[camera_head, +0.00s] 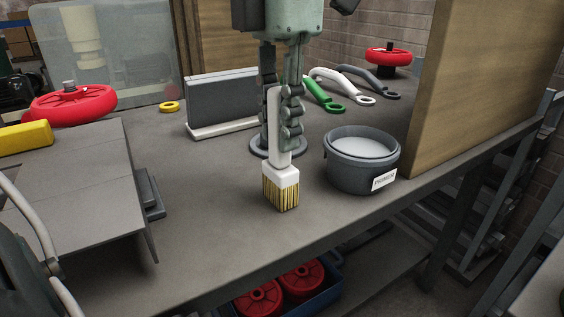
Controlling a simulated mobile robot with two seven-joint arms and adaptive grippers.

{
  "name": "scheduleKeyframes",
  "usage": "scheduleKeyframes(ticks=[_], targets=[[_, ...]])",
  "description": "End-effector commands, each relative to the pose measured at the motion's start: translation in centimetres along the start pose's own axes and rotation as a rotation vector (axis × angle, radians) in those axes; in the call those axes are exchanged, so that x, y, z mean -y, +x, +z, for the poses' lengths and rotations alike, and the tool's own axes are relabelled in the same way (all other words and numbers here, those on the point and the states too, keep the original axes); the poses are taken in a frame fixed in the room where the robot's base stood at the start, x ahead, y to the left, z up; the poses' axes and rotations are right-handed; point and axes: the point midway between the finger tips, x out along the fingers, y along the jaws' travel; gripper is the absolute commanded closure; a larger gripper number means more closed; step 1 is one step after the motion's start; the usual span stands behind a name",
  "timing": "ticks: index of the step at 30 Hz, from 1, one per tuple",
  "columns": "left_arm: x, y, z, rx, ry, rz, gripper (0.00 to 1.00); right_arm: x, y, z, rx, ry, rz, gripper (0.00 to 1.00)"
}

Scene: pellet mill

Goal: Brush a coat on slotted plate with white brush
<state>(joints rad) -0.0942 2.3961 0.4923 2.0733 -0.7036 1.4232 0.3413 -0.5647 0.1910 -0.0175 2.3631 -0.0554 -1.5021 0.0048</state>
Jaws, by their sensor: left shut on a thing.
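The white brush (280,172) has a white handle and yellow bristles pointing down. My left gripper (280,130) is shut on its handle and holds it nearly upright over the front middle of the bench. Whether the bristle tips touch the bench is hard to tell. A grey rectangular plate (222,98) stands on edge in a white base behind and left of the brush; I see no slots in it, so I cannot tell whether it is the slotted plate. A dark grey tub (361,178) with pale contents and a white label stands right of the brush. My right gripper is not in view.
A dark round disc (262,150) lies behind the brush. A grey sheet-metal piece (75,175) and red handwheel (72,103) are at left. Green, white and grey handles (342,86) lie behind the tub. A wooden panel (485,80) bounds the right.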

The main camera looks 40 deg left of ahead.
Motion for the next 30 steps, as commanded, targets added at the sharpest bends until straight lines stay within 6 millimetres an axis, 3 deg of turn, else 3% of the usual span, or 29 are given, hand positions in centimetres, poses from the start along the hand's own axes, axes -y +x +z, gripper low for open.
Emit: scheduleKeyframes(ticks=[30], targets=[[0.0,-5.7,0.0,0.001,-0.001,0.000,1.00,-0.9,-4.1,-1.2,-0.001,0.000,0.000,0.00]])
